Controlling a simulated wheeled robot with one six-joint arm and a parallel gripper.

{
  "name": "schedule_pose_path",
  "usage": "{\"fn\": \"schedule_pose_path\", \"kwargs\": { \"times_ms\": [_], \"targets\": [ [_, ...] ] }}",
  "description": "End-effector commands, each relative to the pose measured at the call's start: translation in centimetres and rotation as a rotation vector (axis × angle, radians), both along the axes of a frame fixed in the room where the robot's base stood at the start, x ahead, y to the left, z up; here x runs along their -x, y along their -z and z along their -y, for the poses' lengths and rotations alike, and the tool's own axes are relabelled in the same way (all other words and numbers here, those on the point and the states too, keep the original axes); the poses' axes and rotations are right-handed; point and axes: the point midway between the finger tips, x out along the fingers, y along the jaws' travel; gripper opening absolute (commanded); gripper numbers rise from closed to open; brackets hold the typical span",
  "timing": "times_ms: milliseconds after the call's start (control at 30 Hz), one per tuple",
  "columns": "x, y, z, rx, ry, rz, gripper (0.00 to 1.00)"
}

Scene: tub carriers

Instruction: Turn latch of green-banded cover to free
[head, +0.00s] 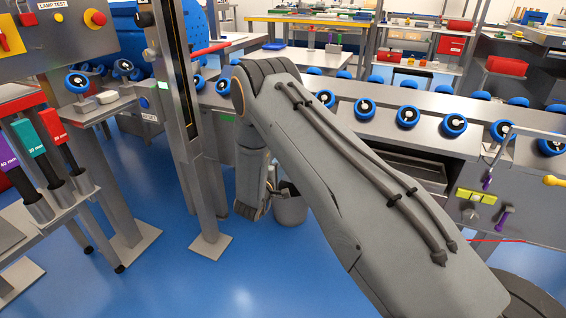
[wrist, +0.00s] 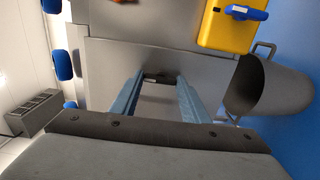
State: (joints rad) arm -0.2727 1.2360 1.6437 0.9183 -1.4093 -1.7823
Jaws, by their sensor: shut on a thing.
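My gripper (wrist: 157,77) shows in the wrist view as two blue-grey fingers reaching to a grey metal panel. It is shut on a small dark and grey piece (wrist: 154,77) between the fingertips, which looks like the latch. The piece is mostly hidden, so I cannot tell which way it is turned. In the head view my arm hangs down in front of the conveyor and the fingers cannot be made out.
In the wrist view a yellow box (wrist: 212,28) with a blue handle and a grey bucket (wrist: 268,92) are close on the right. The head view shows the conveyor (head: 440,103) with blue rollers, a post (head: 178,95) left of my arm, and open blue floor (head: 255,270).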

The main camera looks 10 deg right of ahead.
Motion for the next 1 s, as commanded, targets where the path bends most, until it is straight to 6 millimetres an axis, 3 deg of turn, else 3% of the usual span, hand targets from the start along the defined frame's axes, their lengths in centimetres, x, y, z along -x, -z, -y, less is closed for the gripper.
{"fn": "schedule_pose_path", "kwargs": {
  "times_ms": [467,500,567,1000],
  "targets": [
    [-0.15,-0.08,-0.29,0.009,-0.007,-0.006,0.19],
    [-0.15,-0.08,-0.29,0.009,-0.007,-0.006,0.48],
    [-0.14,-0.07,-0.22,0.009,-0.006,-0.006,0.58],
    [0.82,-0.02,-0.59,0.009,-0.001,-0.006,0.6]
  ]
}}
